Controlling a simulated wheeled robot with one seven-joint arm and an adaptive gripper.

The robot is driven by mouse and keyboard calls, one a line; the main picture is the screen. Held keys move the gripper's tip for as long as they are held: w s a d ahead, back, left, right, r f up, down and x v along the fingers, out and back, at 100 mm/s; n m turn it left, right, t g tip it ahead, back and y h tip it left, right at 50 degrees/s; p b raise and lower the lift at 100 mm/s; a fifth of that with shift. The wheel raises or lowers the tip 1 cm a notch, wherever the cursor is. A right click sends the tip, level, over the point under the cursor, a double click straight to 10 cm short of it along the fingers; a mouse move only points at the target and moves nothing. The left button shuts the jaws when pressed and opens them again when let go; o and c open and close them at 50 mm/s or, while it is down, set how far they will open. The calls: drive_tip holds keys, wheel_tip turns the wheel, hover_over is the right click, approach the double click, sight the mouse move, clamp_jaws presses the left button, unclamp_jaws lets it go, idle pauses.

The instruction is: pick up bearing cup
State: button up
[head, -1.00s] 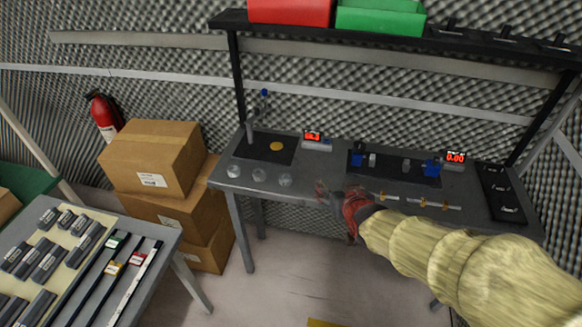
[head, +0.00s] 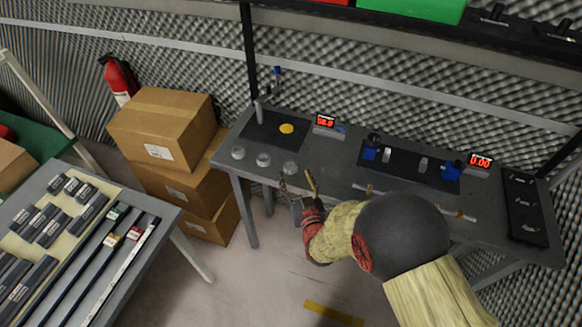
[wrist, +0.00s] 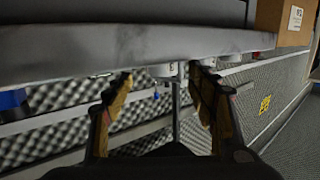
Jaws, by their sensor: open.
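Three small, round, pale cups stand in a row along the front left edge of the grey workbench: a left cup (head: 238,153), a middle cup (head: 263,160) and a right cup (head: 290,168). I cannot tell which one is the bearing cup. My gripper (head: 297,184) is open and empty at the bench's front edge, just in front of the right cup. The wrist view appears upside down. There, one cup (wrist: 161,71) shows beyond and between the open fingers (wrist: 163,92), and another cup (wrist: 229,61) is to the right. No finger visibly touches a cup.
A black mat (head: 262,138) with a stand and yellow disc lies behind the cups. Red displays (head: 325,121) and blue fixtures (head: 370,151) are farther right. Cardboard boxes (head: 165,130) stand left of the bench. A side table (head: 165,225) holds several dark blocks.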

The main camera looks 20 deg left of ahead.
sight(289, 162)
drive_tip(key=x, duration=0.3)
drive_tip(key=b+x, duration=0.1)
drive_tip(key=shift+w+a+r, duration=0.3)
drive_tip(key=shift+a, duration=0.1)
drive_tip(key=c, duration=1.4)
drive_tip(key=shift+o, duration=0.2)
drive_tip(key=shift+r, duration=0.1)
